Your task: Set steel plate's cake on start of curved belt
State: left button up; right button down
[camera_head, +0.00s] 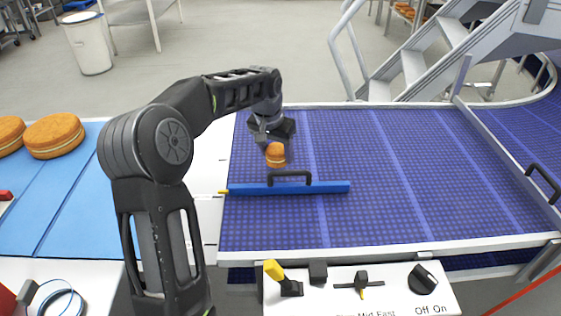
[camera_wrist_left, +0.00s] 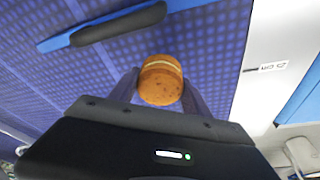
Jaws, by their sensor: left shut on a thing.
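A small round orange-brown cake with a pale filling line (camera_head: 275,154) is held by my left gripper (camera_head: 272,142), above the near-left part of the blue belt (camera_head: 380,150). In the left wrist view the cake (camera_wrist_left: 161,80) sits between the two fingers of my left gripper (camera_wrist_left: 160,92), which are shut on it. I cannot tell its exact height above the belt. No steel plate can be made out in either view. My right gripper is not in view.
A blue bar with a black handle (camera_head: 325,187) lies across the belt just in front of the cake. Larger cakes (camera_head: 54,136) sit on the light-blue surface (camera_head: 85,190) at left. A control panel (camera_head: 350,292) stands in front; metal stairs (camera_head: 415,65) rise behind.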

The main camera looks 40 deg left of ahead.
aim_at(277, 162)
pick_arm(q)
jog(key=shift+f, duration=0.2)
jog(key=shift+f, duration=1.75)
jog(key=shift+f, duration=0.2)
jog(key=o, duration=0.9)
jog(key=shift+c, duration=0.2)
jog(key=shift+r, duration=0.1)
jog(key=shift+r+p, duration=0.2)
jog(key=shift+p, duration=0.1)
jog(key=b+v, duration=0.1)
jog(key=v, duration=1)
jog(key=shift+s+r, duration=0.2)
jog(key=shift+r, duration=0.2)
